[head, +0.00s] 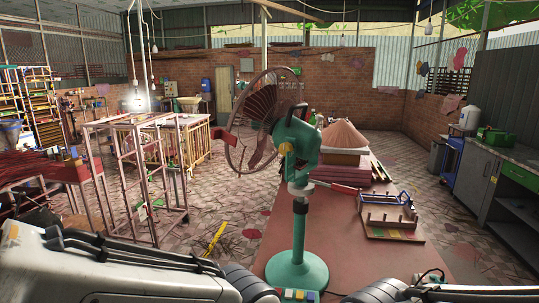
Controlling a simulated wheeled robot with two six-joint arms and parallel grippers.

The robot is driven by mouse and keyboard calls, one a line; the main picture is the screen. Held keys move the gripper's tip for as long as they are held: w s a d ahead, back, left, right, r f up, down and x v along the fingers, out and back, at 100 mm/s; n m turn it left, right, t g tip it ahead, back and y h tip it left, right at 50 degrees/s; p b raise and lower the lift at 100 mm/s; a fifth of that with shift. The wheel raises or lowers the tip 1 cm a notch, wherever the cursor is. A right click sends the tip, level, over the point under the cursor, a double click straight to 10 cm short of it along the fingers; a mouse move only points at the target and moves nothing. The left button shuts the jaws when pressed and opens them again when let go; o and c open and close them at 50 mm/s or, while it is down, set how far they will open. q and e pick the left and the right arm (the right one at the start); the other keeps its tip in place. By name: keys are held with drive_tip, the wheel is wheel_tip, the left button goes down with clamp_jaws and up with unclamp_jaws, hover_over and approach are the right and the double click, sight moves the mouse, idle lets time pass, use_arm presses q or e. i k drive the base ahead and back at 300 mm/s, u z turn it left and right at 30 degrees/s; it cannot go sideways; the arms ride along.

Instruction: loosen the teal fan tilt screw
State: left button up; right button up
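The teal fan (299,240) stands upright on the reddish-brown table, on a round base. Its wire cage (262,110) faces left and back, and its teal motor housing (303,138) is on the right. A small yellow part (286,148) shows on the side of the housing. A grey joint sits at the neck below the housing, and a red handle-like piece (334,187) sticks out to its right. I cannot tell which part is the tilt screw. My arms enter at the lower left and lower right, well below the fan head. Neither gripper shows.
A wooden rack (390,222) with a blue frame stands right of the fan. Behind it are stacked boxes with a brown cone (344,135). The table (345,250) is bare between fan and rack.

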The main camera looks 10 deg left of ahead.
sight(285, 147)
drive_tip(key=u, duration=0.9)
drive_tip(key=i, duration=0.65)
drive_tip(key=z, duration=0.45)
